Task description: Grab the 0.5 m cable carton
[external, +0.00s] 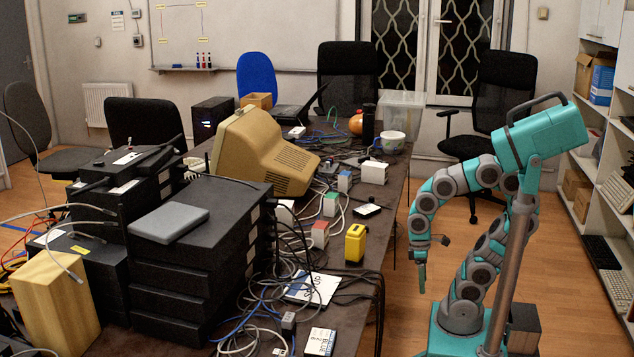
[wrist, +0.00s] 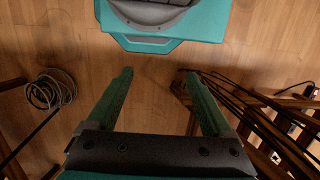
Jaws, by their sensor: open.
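Several small cartons lie on the dark table. A white flat one with dark print (external: 322,287) and another white printed one (external: 320,341) are near the front edge. Small boxes with red (external: 320,234), green (external: 330,204) and blue (external: 344,181) faces stand farther back, near a plain white box (external: 373,172). The print is too small to tell which is the 0.5 m cable carton. My gripper (external: 432,262) hangs beside the table's right edge, pointing down, apart from all of them. In the wrist view its fingers (wrist: 156,72) are spread and empty above the wooden floor.
The dark table (external: 380,225) is crowded with tangled cables, stacked black units (external: 190,285), a beige monitor (external: 262,150) and a yellow device (external: 355,243). A mug (external: 391,142) stands at its far right. Office chairs and shelves surround it. A cable coil (wrist: 50,89) shows in the wrist view.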

